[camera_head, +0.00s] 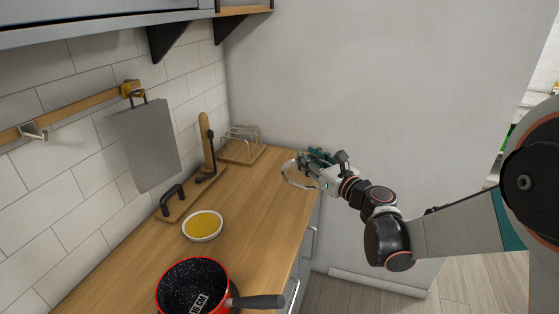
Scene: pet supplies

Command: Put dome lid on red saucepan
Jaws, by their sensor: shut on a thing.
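The red saucepan (192,288) stands at the front of the wooden counter, with a black speckled inside and a dark handle pointing right. It has no lid on it, and its lower part is cut off by the picture edge. My gripper (316,158) is at the far right end of the counter, shut on the dome lid (286,177). The lid looks clear with a pale rim, and the gripper hides part of it. The lid is well apart from the saucepan, farther back and to the right.
A white bowl with yellow contents (202,225) stands behind the saucepan. A wooden board (178,203) with dark handled items lies along the tiled wall. A wire rack (241,146) stands in the far corner. The counter (258,212) between lid and saucepan is clear.

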